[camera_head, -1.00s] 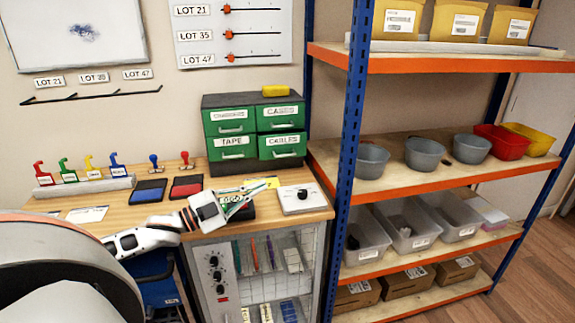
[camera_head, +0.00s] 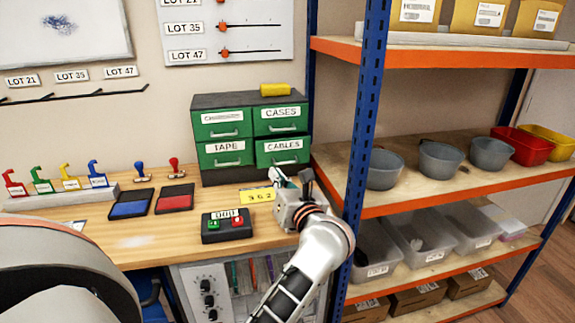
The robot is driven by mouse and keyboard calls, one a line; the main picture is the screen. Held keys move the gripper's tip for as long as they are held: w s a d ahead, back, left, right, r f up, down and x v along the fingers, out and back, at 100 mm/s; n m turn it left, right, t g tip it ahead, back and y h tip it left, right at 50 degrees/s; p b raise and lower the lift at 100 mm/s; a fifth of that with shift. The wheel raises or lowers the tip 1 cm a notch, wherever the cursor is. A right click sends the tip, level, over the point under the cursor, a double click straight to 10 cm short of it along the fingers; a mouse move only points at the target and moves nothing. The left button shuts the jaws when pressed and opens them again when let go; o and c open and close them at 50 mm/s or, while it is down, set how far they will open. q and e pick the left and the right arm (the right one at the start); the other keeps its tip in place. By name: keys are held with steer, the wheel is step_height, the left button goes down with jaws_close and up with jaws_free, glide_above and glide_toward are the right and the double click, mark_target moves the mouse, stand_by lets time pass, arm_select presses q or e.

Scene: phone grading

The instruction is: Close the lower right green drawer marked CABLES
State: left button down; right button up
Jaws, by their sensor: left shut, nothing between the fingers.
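The green CABLES drawer (camera_head: 283,152) is the lower right one in a dark cabinet (camera_head: 225,101) at the back of the bench. Its front looks about level with the TAPE drawer (camera_head: 225,155) beside it; I cannot tell whether it is fully flush. Its handle and label are visible. My left gripper (camera_head: 289,179) is shut and empty, just below and in front of the CABLES drawer. I cannot tell whether its fingertips touch the drawer or cabinet. My right gripper is not in view.
A black button box (camera_head: 228,228) and a yellow card (camera_head: 257,196) lie left of my gripper. Stamp pads (camera_head: 174,197) lie further left. A yellow block (camera_head: 274,89) sits on the cabinet. A blue shelf post (camera_head: 364,135) stands close on the right.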

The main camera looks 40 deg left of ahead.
arm_select(q)
steer(key=w+d+f+n+h, duration=0.1)
steer(key=w+d+h, duration=0.2)
steer(key=d, duration=0.2)
glide_toward(282, 157)
steer(key=shift+w+a+f+t+p, duration=0.35)
steer(key=shift+w+a+f, duration=0.55)
steer(key=shift+a+f, duration=0.15)
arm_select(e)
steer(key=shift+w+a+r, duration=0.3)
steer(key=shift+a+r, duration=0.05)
arm_select(q)
steer(key=x, duration=0.1)
steer(key=b+x, duration=0.2)
steer(key=x, duration=0.1)
steer(key=shift+r, duration=0.3)
steer(key=shift+a+r, duration=0.1)
steer(key=shift+r, duration=0.2)
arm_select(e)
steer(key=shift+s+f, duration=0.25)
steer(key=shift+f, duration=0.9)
